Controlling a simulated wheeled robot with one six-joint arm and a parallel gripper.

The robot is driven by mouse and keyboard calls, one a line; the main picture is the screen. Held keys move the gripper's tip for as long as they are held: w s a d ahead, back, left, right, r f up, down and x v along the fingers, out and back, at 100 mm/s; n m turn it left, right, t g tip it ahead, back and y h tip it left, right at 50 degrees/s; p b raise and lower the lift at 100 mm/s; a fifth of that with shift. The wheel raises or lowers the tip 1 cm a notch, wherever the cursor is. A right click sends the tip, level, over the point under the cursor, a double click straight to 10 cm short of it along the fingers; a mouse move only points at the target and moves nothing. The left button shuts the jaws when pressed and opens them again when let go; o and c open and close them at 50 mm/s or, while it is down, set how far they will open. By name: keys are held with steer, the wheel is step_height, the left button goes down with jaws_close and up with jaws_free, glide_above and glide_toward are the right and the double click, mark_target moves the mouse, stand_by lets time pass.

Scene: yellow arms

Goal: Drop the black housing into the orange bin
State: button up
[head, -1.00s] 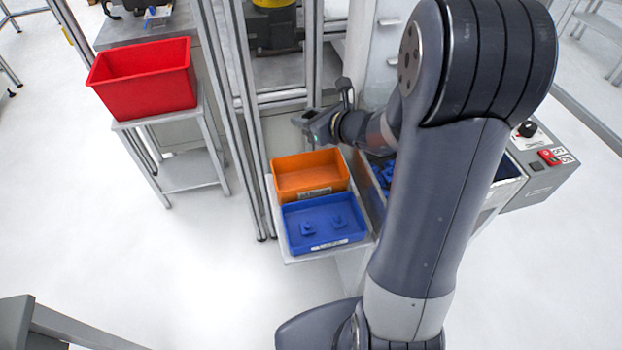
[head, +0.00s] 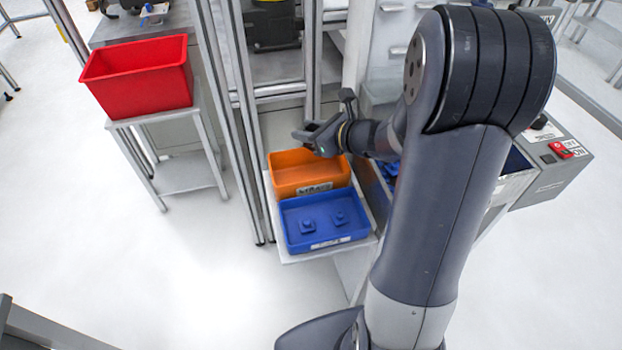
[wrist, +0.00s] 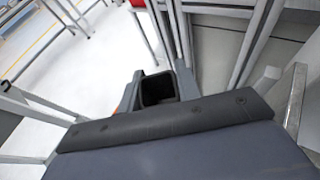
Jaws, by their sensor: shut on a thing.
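The orange bin (head: 290,180) stands on a light shelf, directly behind a blue bin (head: 325,218) that holds a few small blue parts. My gripper (head: 312,138) is above the back right part of the orange bin. It is shut on the black housing, which I cannot pick out clearly from the dark gripper in the head view. In the wrist view, the black housing (wrist: 158,89) shows as a dark, hollow shape at the gripper's end, largely hidden by my wrist. A sliver of orange shows to its left.
A red bin (head: 140,82) sits on a separate stand at the left. Metal frame posts (head: 232,110) rise close to the left of the orange bin. A grey control box (head: 555,170) with a red switch is at the right. Open floor lies at the lower left.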

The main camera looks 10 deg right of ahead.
steer(key=shift+f, duration=0.35)
steer(key=o, duration=1.1)
steer(key=shift+c, duration=0.2)
steer(key=shift+r, duration=0.15)
step_height(320, 180, up, 10)
steer(key=p, duration=0.2)
steer(key=shift+f, duration=0.2)
